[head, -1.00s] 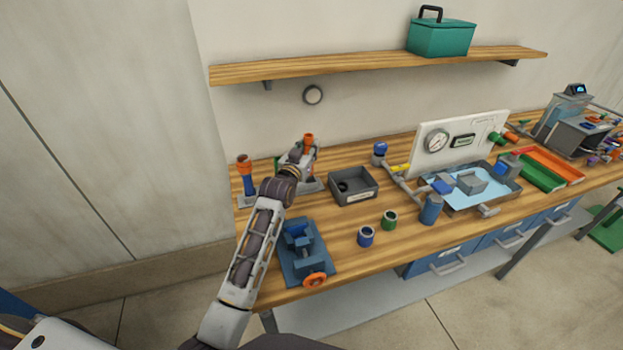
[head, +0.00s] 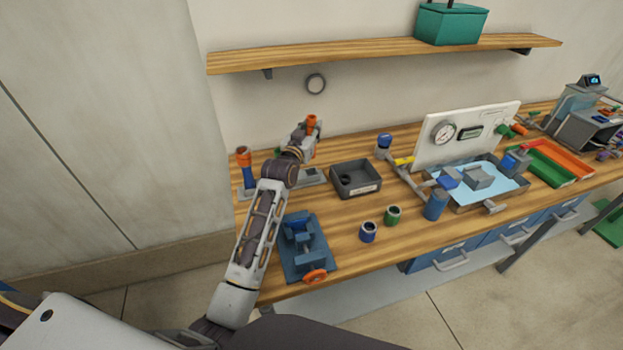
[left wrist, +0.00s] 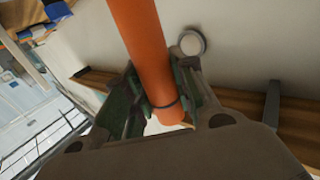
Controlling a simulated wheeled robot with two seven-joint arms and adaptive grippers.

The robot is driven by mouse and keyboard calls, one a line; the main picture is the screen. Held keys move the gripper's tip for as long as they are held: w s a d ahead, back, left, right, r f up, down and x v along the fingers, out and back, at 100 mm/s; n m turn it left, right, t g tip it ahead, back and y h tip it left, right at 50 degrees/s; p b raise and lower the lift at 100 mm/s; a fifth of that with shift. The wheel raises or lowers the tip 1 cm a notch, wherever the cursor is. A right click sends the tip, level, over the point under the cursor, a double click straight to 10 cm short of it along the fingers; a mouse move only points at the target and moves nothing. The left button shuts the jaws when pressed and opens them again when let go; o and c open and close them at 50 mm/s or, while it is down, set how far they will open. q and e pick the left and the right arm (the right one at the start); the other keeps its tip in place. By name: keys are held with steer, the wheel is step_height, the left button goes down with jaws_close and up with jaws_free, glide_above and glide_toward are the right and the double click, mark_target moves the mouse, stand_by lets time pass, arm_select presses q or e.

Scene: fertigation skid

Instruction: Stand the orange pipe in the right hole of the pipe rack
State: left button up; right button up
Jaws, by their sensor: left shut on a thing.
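The orange pipe (head: 312,121) is in my left gripper (head: 303,141) at the back left of the bench; its top end sticks up above the fingers. In the left wrist view the pipe (left wrist: 141,40) runs between the two fingers of the gripper (left wrist: 160,95), which are shut on it. A grey base (head: 314,177), which looks like part of the pipe rack, shows beside my forearm. My arm hides most of it, and I cannot see the right hole or the pipe's lower end. My right gripper is not in view.
A blue piece with an orange top (head: 246,168) stands left of my arm. A dark tray (head: 368,189) is just right, and a blue vise (head: 302,258) is in front. Blue (head: 368,232) and green (head: 392,215) fittings stand nearby. A shelf (head: 360,58) hangs above.

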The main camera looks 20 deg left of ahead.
arm_select(q)
steer(key=shift+f, duration=0.15)
steer(key=shift+f, duration=3)
steer(key=shift+f, duration=1.85)
steer(key=shift+f, duration=0.15)
steer(key=o, duration=1)
steer(key=s, duration=0.7)
steer(key=shift+s+a, duration=0.25)
steer(key=shift+a, duration=0.05)
